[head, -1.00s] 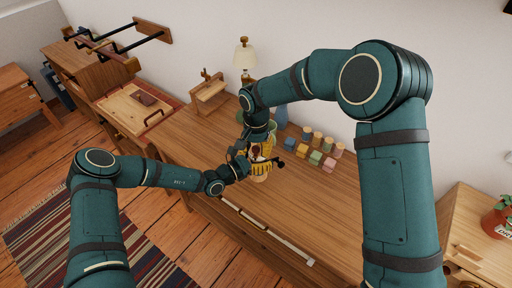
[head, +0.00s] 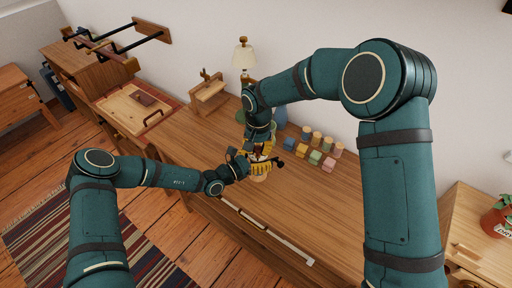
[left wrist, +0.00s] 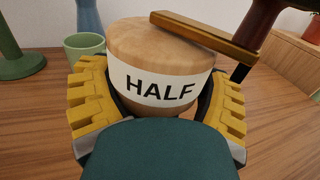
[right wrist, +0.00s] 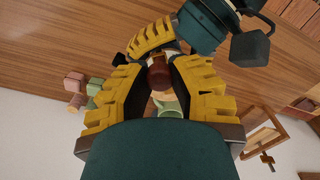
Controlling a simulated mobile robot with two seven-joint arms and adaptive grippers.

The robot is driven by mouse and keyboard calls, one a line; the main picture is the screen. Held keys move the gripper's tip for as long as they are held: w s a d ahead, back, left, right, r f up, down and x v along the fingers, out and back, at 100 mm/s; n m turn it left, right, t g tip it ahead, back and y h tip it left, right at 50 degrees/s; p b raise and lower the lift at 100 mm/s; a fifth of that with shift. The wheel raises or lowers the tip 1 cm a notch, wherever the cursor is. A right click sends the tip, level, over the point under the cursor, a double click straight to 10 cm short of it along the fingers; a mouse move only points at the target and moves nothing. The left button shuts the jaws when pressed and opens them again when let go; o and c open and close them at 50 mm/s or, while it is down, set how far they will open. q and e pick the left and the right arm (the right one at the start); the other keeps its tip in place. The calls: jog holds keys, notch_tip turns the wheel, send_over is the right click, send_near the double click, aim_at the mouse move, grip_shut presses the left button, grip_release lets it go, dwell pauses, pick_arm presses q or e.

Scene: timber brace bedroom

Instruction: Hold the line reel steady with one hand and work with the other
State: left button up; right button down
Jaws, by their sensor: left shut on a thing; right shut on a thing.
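The line reel (head: 260,178) is a pale wooden drum on the desk, mostly covered by my grippers in the head view. The left wrist view shows the reel (left wrist: 155,65) upright, with a white band lettered "HALF" and a brass bar (left wrist: 205,32) across its top. My left gripper (head: 251,168) is shut around the drum, one yellow finger on each side. A dark red-brown knob (left wrist: 267,22) stands at the bar's end. My right gripper (head: 263,151) is above the reel, its yellow fingers shut on the knob (right wrist: 158,76), which shows between them in the right wrist view.
Several coloured blocks (head: 315,157) and wooden cylinders stand right of the reel. A green cup (left wrist: 85,46) and a blue vase (left wrist: 88,16) are close behind it. A lamp (head: 244,56) stands farther back. The desk's right part (head: 320,205) is clear.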

jog(key=shift+w+d+n, duration=0.45)
jog(key=shift+d+n, duration=0.25)
jog(key=shift+n, duration=1.55)
jog(key=shift+w+d+n, duration=0.4)
jog(key=shift+d+n, duration=0.3)
jog(key=shift+n, duration=1.6)
jog(key=shift+w+d+n, duration=0.45)
jog(key=shift+d+n, duration=0.25)
jog(key=shift+n, duration=1.55)
jog(key=c, duration=1)
grip_release()
